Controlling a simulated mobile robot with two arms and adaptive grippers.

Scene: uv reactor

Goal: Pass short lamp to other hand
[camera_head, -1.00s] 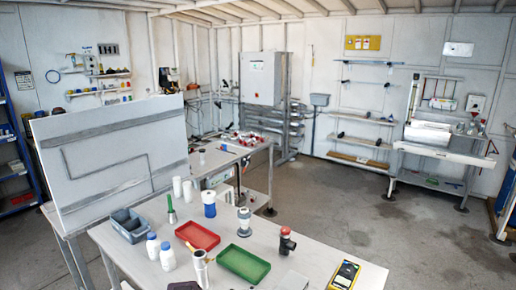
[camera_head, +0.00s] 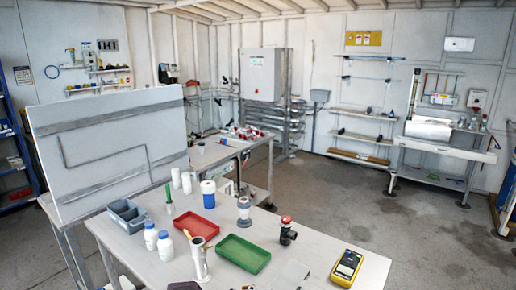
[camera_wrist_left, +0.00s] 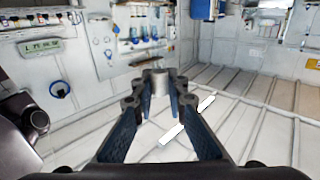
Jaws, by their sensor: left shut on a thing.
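My left gripper (camera_wrist_left: 160,90) fills the middle of the left wrist view, its blue-padded fingers reaching forward. Its tips are closed on a pale grey cylindrical piece (camera_wrist_left: 160,80), which I take to be the short lamp. Only a short end of it shows, so its length and tilt cannot be told. The left gripper cannot be made out in the head view. My right gripper is not seen in either view.
The table (camera_head: 150,270) holds a red tray (camera_head: 196,224), a green tray (camera_head: 243,253), a grey bin (camera_head: 129,216), white bottles (camera_head: 165,245), a white cylinder (camera_head: 199,262), a dark red-topped fitting (camera_head: 287,231) and a yellow meter (camera_head: 347,266). A whiteboard panel (camera_head: 105,150) stands at left.

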